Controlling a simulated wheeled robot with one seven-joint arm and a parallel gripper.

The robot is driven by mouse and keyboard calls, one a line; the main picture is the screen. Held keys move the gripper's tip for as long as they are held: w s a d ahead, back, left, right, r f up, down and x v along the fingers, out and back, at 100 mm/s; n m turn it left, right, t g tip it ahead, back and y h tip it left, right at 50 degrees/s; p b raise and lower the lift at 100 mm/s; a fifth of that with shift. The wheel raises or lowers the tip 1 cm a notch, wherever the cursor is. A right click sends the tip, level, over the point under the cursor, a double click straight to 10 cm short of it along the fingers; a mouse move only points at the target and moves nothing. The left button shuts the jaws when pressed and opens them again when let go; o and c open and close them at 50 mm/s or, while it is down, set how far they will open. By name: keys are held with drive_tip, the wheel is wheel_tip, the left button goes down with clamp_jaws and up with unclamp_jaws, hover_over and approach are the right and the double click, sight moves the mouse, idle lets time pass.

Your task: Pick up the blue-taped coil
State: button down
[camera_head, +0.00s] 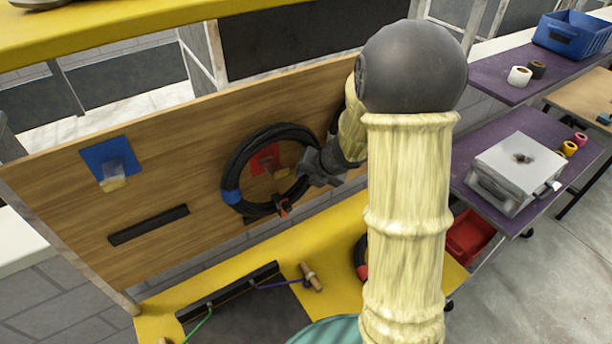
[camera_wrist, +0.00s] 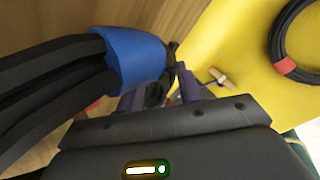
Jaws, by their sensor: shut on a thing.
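The blue-taped coil (camera_head: 236,165) is a thick black ring of cable with a blue band at its lower left. It is upright in front of the wooden board, around a red plate (camera_head: 266,160). My gripper (camera_head: 306,170) is at the coil's right side, shut on it. In the wrist view the coil's black strands (camera_wrist: 50,85) and blue tape (camera_wrist: 135,58) are large and close, beside my dark fingers (camera_wrist: 158,90). The fingertips are partly hidden there, so the exact contact is hard to see.
A blue plate (camera_head: 108,160) and a black bar (camera_head: 148,225) are on the board (camera_head: 190,130). Below, the yellow shelf (camera_head: 345,220) holds a wooden peg (camera_head: 311,277) and another black coil with red tape (camera_wrist: 285,66). Purple shelves (camera_head: 490,75) with a grey case stand at right.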

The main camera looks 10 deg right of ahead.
drive_tip(key=s+d+b, duration=0.2)
drive_tip(key=s+b, duration=0.1)
drive_tip(key=s, duration=0.5)
drive_tip(key=s+d+b, duration=0.3)
drive_tip(key=s+b, duration=0.1)
drive_tip(key=s, duration=0.5)
drive_tip(key=shift+d+b, duration=0.3)
drive_tip(key=shift+r, duration=0.1)
idle(0.9)
